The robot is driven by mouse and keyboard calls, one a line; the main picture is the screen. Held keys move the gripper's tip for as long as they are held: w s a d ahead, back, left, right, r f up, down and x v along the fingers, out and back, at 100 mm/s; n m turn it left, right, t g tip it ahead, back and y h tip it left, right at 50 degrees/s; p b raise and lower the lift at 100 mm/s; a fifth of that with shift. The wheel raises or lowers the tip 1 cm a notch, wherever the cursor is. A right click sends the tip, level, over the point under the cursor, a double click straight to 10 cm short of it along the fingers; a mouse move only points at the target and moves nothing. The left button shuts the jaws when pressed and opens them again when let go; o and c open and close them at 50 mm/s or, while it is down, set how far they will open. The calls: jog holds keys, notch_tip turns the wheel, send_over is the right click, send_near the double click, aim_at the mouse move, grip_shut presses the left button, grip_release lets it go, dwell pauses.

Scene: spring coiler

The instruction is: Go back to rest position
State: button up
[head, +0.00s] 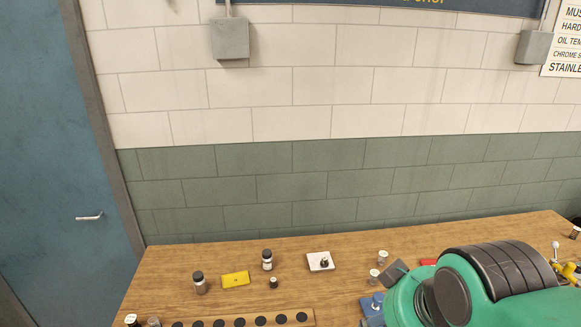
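My gripper is not in this view, and I cannot see where it is or what it holds. A large green rounded body with a black ribbed drum (492,270) fills the lower right, over the bench. I cannot tell whether it is a machine or part of my arm.
The wooden bench (200,258) holds small jars (199,282), a yellow block (236,279), a white plate with a dark piece (316,262) and a wooden strip with several black discs (250,322). Behind are a brick wall (300,120) and a blue door (50,150).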

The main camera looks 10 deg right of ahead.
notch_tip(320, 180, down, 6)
jog(key=b, duration=0.5)
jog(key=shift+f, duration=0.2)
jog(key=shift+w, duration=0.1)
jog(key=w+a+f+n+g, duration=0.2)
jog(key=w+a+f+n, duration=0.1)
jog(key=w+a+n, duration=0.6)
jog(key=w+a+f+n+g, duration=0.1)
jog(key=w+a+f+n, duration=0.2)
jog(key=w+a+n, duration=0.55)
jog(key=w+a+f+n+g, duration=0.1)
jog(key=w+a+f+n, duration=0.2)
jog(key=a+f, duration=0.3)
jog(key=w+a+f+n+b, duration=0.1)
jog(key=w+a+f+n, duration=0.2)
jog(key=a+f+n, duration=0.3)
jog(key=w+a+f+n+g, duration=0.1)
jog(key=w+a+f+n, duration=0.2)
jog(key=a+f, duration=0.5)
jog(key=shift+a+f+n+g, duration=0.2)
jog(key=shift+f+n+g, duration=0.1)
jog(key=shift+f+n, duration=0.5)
